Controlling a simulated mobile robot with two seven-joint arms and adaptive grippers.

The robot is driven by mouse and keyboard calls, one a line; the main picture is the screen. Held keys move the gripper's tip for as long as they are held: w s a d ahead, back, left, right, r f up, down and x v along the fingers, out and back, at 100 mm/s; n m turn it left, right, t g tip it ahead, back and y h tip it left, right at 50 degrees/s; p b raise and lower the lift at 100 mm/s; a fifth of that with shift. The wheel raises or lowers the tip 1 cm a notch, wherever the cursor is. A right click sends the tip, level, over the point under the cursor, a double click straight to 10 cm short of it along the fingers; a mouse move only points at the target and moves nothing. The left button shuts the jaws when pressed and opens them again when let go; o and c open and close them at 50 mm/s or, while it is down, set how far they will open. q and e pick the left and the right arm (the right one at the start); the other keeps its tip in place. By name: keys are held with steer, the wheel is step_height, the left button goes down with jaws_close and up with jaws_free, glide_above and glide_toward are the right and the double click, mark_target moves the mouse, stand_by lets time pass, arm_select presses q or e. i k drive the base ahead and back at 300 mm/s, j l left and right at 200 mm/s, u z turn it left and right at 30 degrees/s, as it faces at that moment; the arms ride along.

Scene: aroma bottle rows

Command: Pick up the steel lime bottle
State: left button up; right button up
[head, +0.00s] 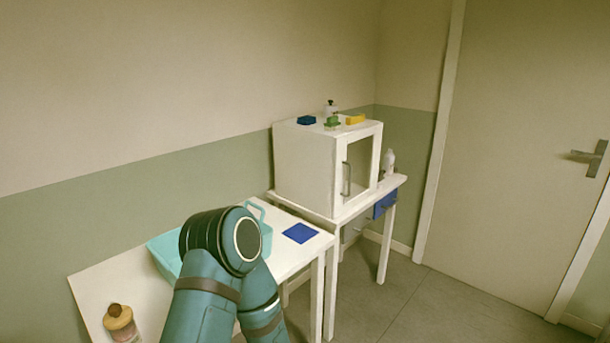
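I cannot make out for certain which bottle is the steel lime one. A small pale grey bottle with a dark top (331,108) stands upright on top of the white cabinet, behind a small green object (332,123). A whitish bottle (389,163) stands on the far table to the right of the cabinet. A tan bottle with a brown round cap (121,325) stands on the near table at the lower left. One of my teal arms rises from the bottom of the view and bends over the near table. Neither gripper shows.
The white cabinet (305,167) has a glass door with a handle. A blue block (306,120) and a yellow block (355,119) lie on it. The near table (105,282) holds a turquoise basket (163,257), partly hidden by my arm, and a blue square (300,233). Floor is clear at right.

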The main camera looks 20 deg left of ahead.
mark_target(389, 159)
steer(key=i+l+u, duration=0.1)
steer(key=u, duration=0.25)
steer(key=i+l+u, duration=0.2)
steer(key=u, duration=0.2)
steer(key=i+l+u, duration=0.2)
steer(key=u, duration=0.15)
steer(key=i+l+u, duration=0.15)
steer(key=l, duration=0.15)
steer(key=i+l+u, duration=0.35)
steer(key=l, duration=0.25)
steer(key=i+l+u, duration=0.1)
steer(key=l, duration=0.35)
steer(key=i+l+u, duration=0.15)
steer(key=l, duration=0.35)
steer(key=i+l, duration=0.1)
steer(key=l, duration=0.4)
steer(key=i+l, duration=0.1)
steer(key=l, duration=0.4)
steer(key=i+l, duration=0.1)
steer(key=l, duration=0.35)
steer(key=i+l, duration=0.15)
steer(key=l, duration=0.35)
steer(key=i+l, duration=0.1)
steer(key=l, duration=0.4)
